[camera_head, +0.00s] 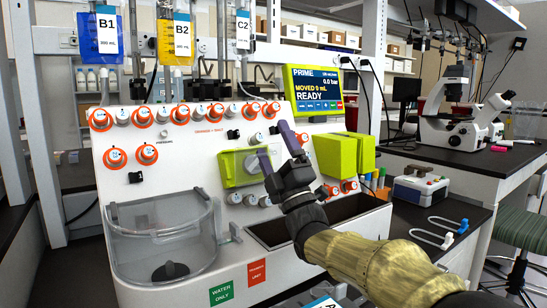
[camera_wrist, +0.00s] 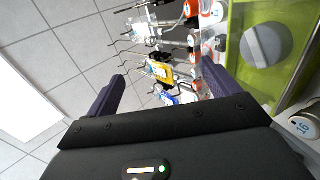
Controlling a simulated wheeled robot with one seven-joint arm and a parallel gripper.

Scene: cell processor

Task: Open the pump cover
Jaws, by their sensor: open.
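A lime-green pump unit (camera_head: 228,181) is on the front panel of the white cell processor, left of my gripper in the head view. A pale grey part fills much of its front. In the wrist view, a green frame (camera_wrist: 243,18) with a round grey knob (camera_wrist: 266,46) shows at the right; I cannot tell whether this is the cover. A second, boxy green unit (camera_head: 336,158) protrudes to the right of my gripper. My gripper (camera_head: 276,145) is open and empty in front of the panel, its fingers (camera_wrist: 163,72) spread. My gripper and arm hide part of the panel between the green units.
Several orange-ringed knobs (camera_head: 145,154) dot the panel. A clear basin (camera_head: 160,240) stands at the lower left, and a dark trough (camera_head: 350,207) lies below the pumps. The display (camera_head: 313,90) stands above. Bags and labels hang at the upper left.

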